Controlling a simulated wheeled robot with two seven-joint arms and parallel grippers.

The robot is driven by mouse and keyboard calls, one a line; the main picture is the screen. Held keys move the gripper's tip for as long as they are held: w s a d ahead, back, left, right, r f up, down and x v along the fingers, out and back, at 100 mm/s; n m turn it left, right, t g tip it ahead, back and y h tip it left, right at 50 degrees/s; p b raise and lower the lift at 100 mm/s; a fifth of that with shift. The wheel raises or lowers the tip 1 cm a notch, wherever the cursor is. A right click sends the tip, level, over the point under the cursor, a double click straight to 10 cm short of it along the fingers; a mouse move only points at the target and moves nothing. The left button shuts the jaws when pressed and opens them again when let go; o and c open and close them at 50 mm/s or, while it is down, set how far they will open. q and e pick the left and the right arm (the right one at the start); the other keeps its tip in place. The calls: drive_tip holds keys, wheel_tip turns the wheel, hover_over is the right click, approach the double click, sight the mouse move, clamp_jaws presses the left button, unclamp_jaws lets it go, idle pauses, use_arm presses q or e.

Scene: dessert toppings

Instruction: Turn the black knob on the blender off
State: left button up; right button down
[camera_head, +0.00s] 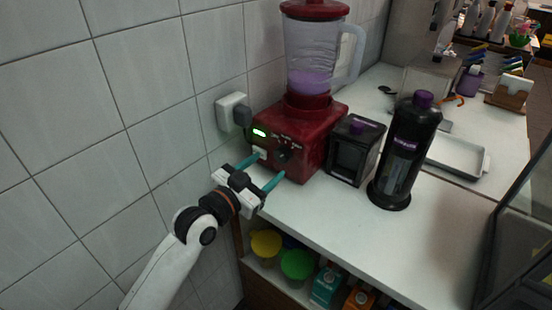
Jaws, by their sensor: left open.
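The red blender (309,132) stands on the white counter near the tiled wall. Its clear jug (312,52) holds a purple layer at the bottom and has a red lid. The black knob (284,155) is on the blender's front panel, with a lit green display (259,133) to its left. My left gripper (260,170) is open in front of the panel, its two teal fingertips apart. The fingers are near the panel, one left of and one below the knob; I cannot tell whether they touch it. My right gripper is not in view.
A small black box-shaped container (354,150) and a tall black bottle (404,150) with a purple cap stand right of the blender. A metal tray (458,157) lies further right. Bowls and cartons sit on the shelf below. The counter's front right is clear.

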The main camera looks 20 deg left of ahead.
sight(279, 157)
use_arm(q)
drive_tip(key=shift+x, duration=2.35)
drive_tip(key=c, duration=1)
